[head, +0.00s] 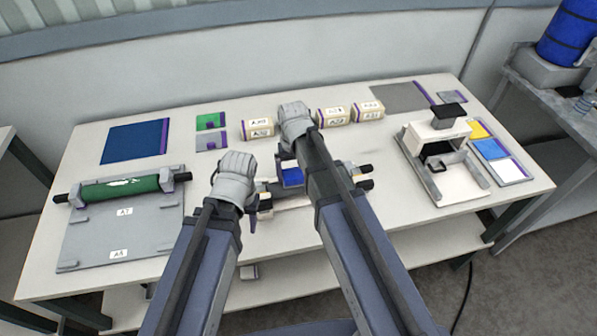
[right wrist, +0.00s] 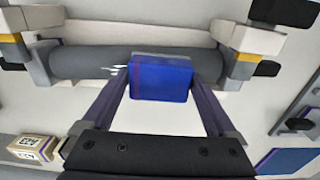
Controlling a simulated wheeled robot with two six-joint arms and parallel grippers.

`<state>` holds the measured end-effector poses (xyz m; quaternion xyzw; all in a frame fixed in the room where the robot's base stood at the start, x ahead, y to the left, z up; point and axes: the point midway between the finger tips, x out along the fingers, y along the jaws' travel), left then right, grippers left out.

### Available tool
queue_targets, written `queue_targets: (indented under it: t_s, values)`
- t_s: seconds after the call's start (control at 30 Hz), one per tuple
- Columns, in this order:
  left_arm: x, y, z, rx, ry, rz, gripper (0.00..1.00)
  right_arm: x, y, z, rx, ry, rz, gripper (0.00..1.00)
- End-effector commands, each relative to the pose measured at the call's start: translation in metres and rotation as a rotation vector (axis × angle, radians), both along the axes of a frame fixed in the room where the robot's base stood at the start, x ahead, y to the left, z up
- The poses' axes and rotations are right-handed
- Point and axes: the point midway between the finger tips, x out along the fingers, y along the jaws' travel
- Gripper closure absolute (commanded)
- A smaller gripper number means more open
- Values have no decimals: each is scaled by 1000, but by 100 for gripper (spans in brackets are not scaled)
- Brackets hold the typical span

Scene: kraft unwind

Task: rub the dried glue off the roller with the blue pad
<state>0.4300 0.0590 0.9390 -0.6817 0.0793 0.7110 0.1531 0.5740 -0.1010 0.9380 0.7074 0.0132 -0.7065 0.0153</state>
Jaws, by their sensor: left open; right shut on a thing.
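My right gripper (right wrist: 162,92) is shut on the blue pad (right wrist: 161,78), which also shows in the head view (head: 291,177). In the right wrist view the pad lies over the middle of a dark grey roller (right wrist: 80,63). Whether they touch is hard to tell. White dried glue (right wrist: 119,69) shows on the roller just left of the pad; the surface under the pad is hidden. In the head view my arms cover most of this roller. My left gripper (head: 238,180) is open at the roller's left end, its fingertips mostly hidden.
A green roller (head: 120,188) with white marks rests on a grey plate (head: 100,235) at the left. Labelled boxes (head: 258,128) stand at the back. A white press-like stand (head: 437,150) and coloured cards (head: 488,148) are at the right. The back left holds a blue mat (head: 135,142).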

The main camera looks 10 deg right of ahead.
Motion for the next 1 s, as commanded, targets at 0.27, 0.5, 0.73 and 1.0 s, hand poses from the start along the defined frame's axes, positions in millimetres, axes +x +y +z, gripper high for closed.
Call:
queue_targets:
  t_s: [0.27,0.5,0.73,1.0]
  values:
    - [0,0,1,0,0,0,50,0,0,1,5,1,2,52]
    - [0,0,0,0,0,0,50,2,-16,0,4,1,-1,51]
    - [0,0,-2,0,0,0,50,4,-35,-1,3,1,-1,51]
    - [0,0,-2,0,0,0,50,4,-41,-2,-2,0,-1,51]
